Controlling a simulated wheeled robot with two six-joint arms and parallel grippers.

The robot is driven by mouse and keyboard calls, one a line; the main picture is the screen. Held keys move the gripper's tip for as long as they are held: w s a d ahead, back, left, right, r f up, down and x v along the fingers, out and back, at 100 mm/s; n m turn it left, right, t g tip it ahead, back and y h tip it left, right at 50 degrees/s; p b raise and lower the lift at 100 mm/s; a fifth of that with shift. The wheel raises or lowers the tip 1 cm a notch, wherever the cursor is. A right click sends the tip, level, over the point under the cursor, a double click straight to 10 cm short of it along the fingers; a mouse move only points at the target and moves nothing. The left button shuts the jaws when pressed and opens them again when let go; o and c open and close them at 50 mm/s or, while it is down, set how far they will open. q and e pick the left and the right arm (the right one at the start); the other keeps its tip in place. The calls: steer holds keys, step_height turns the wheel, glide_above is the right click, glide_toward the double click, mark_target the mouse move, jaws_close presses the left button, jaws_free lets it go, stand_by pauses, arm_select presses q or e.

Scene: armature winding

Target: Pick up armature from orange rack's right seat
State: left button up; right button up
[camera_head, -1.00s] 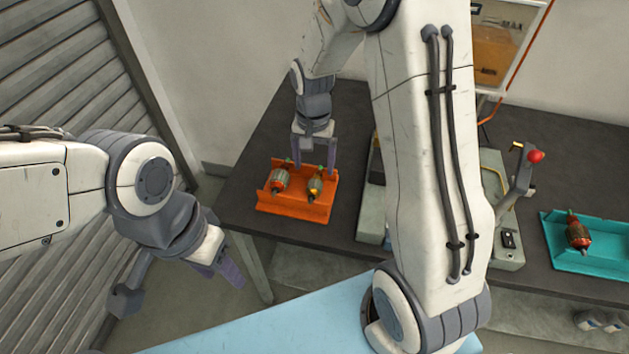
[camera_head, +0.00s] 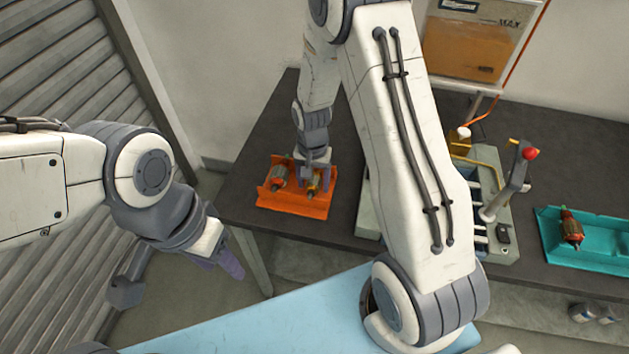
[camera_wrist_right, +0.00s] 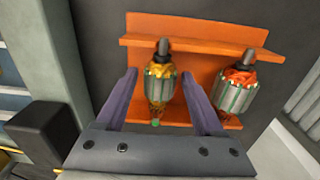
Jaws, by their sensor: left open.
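The orange rack (camera_head: 292,208) stands on the dark table and holds two armatures. The right-seat armature (camera_head: 312,187) has yellow windings; it also shows in the right wrist view (camera_wrist_right: 160,82). The left-seat armature (camera_head: 279,180) has orange-red windings and appears at the right of the wrist view (camera_wrist_right: 237,86). My right gripper (camera_head: 312,180) is low over the right seat. In the wrist view its open fingers (camera_wrist_right: 160,92) lie on either side of the yellow armature, with the right finger nearer to it. My left gripper (camera_head: 226,262) is open and empty, away from the table.
A grey machine (camera_head: 484,210) with a red-knobbed lever (camera_head: 530,153) stands right of the rack, partly behind my right arm. A teal rack (camera_head: 600,240) holds another armature (camera_head: 571,230) at the far right. Bare table lies behind the orange rack.

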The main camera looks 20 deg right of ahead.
jaws_close()
steer(key=shift+r, duration=0.1)
